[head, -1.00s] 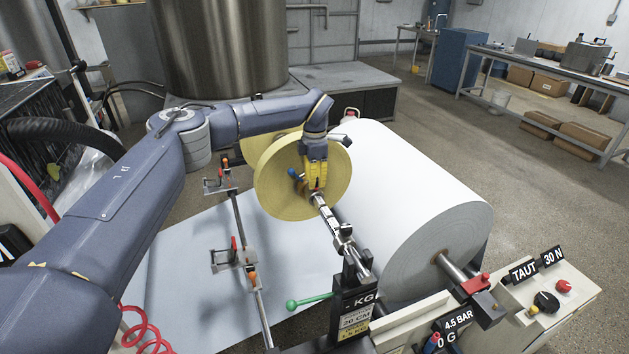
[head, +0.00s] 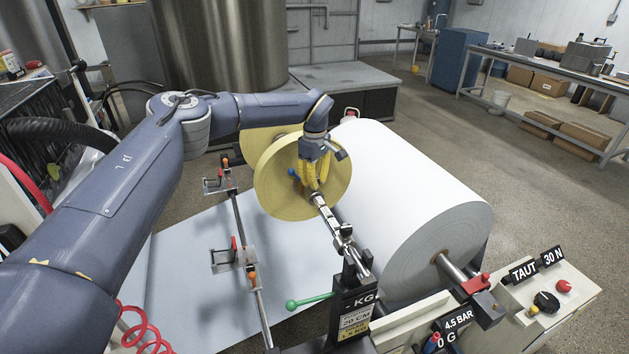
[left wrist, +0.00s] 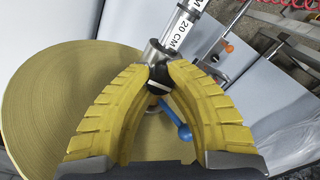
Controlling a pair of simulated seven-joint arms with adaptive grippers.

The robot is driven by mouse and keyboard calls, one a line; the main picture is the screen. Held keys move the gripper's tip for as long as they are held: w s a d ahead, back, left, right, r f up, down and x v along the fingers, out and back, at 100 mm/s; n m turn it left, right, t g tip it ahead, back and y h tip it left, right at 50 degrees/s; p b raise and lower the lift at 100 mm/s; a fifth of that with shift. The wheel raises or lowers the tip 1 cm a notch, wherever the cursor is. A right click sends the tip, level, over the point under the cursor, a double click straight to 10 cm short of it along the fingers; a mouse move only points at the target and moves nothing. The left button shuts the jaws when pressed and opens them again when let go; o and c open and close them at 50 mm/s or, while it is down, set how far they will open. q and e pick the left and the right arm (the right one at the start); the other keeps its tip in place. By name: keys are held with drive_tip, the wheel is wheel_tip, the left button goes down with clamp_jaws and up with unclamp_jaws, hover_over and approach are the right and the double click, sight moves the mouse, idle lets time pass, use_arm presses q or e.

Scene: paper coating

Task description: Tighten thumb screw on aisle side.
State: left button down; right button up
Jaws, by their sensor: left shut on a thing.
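The tan roll (head: 285,185) sits on a metal shaft (head: 335,222) beside the large white paper roll (head: 400,190). My left gripper (head: 316,192) reaches down at the near face of the tan roll, by the shaft collar. In the left wrist view, the yellow fingers (left wrist: 157,68) close at their tips on a small dark thumb screw (left wrist: 157,84) by the metal collar (left wrist: 156,52). The fingers hide part of the screw. A blue-knobbed lever (left wrist: 178,122) shows between the fingers, below the screw. My right gripper is in neither view.
A black post with a KG label (head: 357,302) and a green-knobbed lever (head: 308,299) stand in front. A rod with orange-tipped clamps (head: 240,262) lies left of the shaft. The control box (head: 548,300) is at the right. Open floor lies beyond the white roll.

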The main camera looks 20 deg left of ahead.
use_arm(q)
drive_tip(key=shift+d+m, duration=0.25)
drive_tip(key=shift+m, duration=0.35)
drive_tip(key=shift+s, duration=0.1)
drive_tip(key=c, duration=1.5)
unclamp_jaws()
drive_tip(key=shift+o, duration=0.7)
drive_tip(key=shift+a+r, duration=0.1)
wheel_tip(320, 180, up, 12)
